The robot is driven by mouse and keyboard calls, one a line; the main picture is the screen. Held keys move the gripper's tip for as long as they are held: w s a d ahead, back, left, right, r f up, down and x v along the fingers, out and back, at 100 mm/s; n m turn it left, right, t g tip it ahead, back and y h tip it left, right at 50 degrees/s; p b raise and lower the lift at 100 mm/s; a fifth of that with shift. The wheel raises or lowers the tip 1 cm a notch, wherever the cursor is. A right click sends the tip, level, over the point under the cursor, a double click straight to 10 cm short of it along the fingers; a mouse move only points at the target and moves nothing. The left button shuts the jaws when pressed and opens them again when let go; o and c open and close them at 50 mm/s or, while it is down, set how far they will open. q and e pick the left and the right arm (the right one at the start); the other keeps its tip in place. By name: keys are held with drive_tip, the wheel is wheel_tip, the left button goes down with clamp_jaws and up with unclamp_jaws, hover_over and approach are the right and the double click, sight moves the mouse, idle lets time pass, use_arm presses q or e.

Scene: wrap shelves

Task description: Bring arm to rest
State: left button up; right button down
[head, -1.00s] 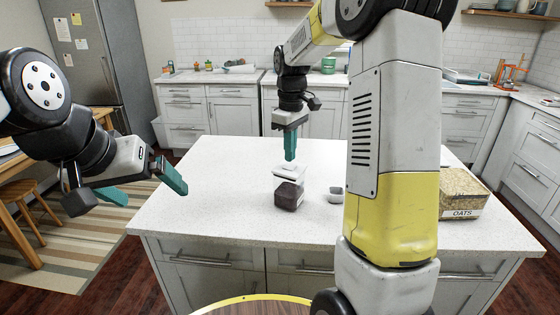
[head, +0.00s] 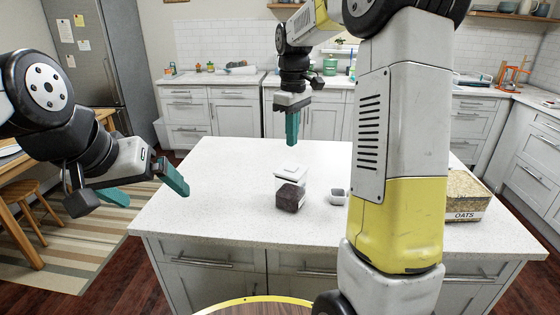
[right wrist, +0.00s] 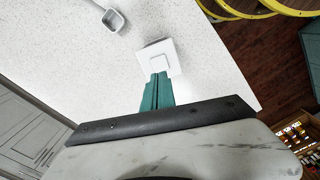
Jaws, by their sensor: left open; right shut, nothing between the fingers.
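My right gripper (head: 291,127) hangs fingers down above the white island counter, shut and empty. It is above and apart from a clear jar (head: 290,191) with a white lid and dark contents. In the right wrist view the shut teal fingertips (right wrist: 157,92) overlap the jar's square lid (right wrist: 163,55) in the picture. My left gripper (head: 150,188) is open and empty at the counter's left edge, with its two teal fingers spread apart.
A small grey-white scoop or cup (head: 337,196) lies right of the jar, partly hidden by my right arm. An oats container (head: 466,197) stands at the counter's right. The left part of the counter (head: 215,190) is clear.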

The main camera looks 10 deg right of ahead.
drive_tip(key=s+a+r+m+t+y, duration=0.1)
drive_tip(key=s+m+t, duration=0.2)
drive_tip(key=s, duration=0.9)
drive_tip(key=s+a+r+m+t+y, duration=0.1)
drive_tip(key=s+m+t, duration=0.2)
drive_tip(key=s, duration=0.9)
drive_tip(key=shift+s+r+m, duration=0.15)
drive_tip(key=shift+r+m, duration=0.15)
drive_tip(key=shift+m, duration=0.8)
drive_tip(key=shift+a, duration=0.1)
